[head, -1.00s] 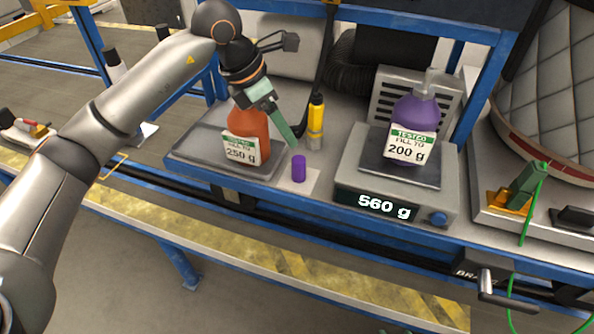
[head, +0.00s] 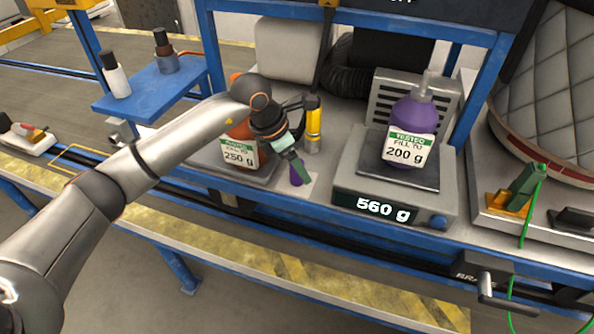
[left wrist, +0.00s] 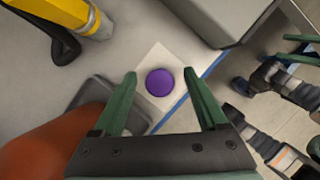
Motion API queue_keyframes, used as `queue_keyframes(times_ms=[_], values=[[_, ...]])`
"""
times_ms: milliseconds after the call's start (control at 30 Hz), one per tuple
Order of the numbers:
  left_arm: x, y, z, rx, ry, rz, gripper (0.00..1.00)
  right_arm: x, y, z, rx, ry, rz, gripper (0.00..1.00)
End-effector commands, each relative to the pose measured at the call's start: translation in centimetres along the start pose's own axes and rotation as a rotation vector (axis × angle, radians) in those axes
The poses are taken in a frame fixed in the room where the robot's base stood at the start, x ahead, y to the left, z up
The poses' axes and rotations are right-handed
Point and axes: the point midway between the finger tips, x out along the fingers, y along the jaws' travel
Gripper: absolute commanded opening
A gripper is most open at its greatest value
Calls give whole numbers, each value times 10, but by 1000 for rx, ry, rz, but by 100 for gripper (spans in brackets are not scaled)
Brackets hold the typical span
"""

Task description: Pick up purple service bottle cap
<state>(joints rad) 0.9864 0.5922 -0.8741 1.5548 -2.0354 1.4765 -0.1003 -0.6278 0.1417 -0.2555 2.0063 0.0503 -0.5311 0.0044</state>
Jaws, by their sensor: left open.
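The purple cap (head: 296,181) stands on a pale square patch (head: 312,184) near the bench's front edge, partly hidden in the head view by my left gripper (head: 299,170). In the left wrist view the purple cap (left wrist: 160,82) appears from above as a round disc between the two green fingers of my left gripper (left wrist: 159,74). The fingers are apart, with a visible gap on each side of the cap. The purple service bottle (head: 411,117), with a pump top and a 200 g label, stands on the scale. At the right of the left wrist view, green fingers (left wrist: 300,48) of my right gripper show, cut off.
The scale (head: 350,178) reads 560 g, right of the cap. An orange bottle (head: 238,132) on a tray stands left of it, partly behind my left arm. A yellow-and-black bottle (head: 313,125) stands just behind. A blue side shelf (head: 140,98) holds two small bottles.

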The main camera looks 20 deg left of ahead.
Motion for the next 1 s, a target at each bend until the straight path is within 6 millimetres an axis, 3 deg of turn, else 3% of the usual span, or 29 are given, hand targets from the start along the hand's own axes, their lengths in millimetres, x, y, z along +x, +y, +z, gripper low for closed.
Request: queue_keyframes(times_ms=[267, 900, 1000], values=[[5, 0, 0, 0, -1, 1, 73, 0, 0, 0, 0, 0, 0, 57], [4, 0, 0, 0, 0, 1, 1, 0, 0, 0, -1, 0, 0, 57], [4, 0, 0, 0, 0, 1, 0, 0, 0, 0, -1, 0, 0, 57]])
